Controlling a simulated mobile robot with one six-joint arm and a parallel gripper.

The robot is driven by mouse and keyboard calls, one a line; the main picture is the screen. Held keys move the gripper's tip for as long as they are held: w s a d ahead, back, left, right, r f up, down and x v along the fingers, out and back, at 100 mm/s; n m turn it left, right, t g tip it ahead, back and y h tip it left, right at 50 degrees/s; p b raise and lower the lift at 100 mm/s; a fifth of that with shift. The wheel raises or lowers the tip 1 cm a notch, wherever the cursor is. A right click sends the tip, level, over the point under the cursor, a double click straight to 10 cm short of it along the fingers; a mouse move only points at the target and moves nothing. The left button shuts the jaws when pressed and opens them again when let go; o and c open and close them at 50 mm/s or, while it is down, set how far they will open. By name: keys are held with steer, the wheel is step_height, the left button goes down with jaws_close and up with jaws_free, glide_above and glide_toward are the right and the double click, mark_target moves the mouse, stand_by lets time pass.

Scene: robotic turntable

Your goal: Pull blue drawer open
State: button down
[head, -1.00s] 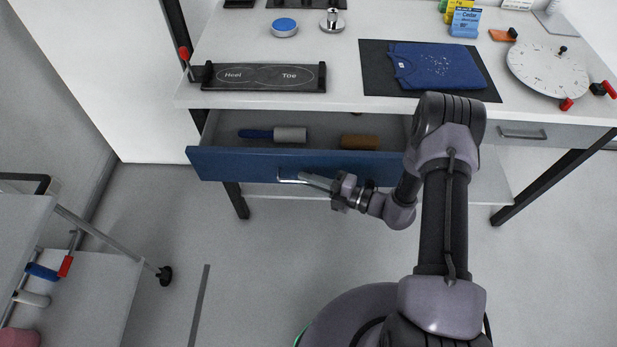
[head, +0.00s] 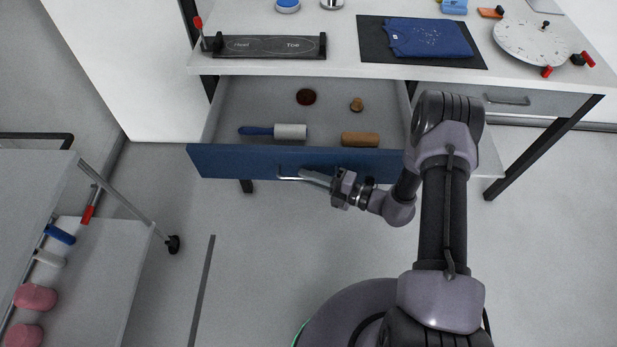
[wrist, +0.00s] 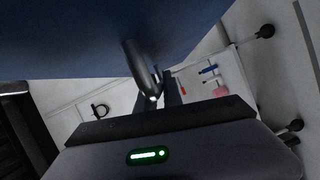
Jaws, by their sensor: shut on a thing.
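The blue drawer (head: 240,162) under the workbench stands well out from the bench in the head view, its inside showing. Its blue front also fills the upper part of the wrist view (wrist: 70,45). My gripper (head: 308,177) is at the metal bar handle (head: 288,179) on the drawer front, shut on it. In the wrist view the handle (wrist: 143,70) runs down to my gripper (wrist: 158,100). The handle's right part is hidden by my fingers in the head view.
In the drawer lie a blue-handled roller (head: 290,132), a brown cylinder (head: 360,139), a dark red disc (head: 306,97) and a small wooden knob (head: 356,104). A grey drawer (head: 510,99) is at right. A cart (head: 90,270) stands at left; floor in front is clear.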

steer(key=c, duration=1.5)
jaws_free()
steer(key=p+v, duration=0.3)
steer(key=v, duration=1.4)
steer(key=shift+s+d, duration=0.1)
steer(key=shift+d, duration=0.1)
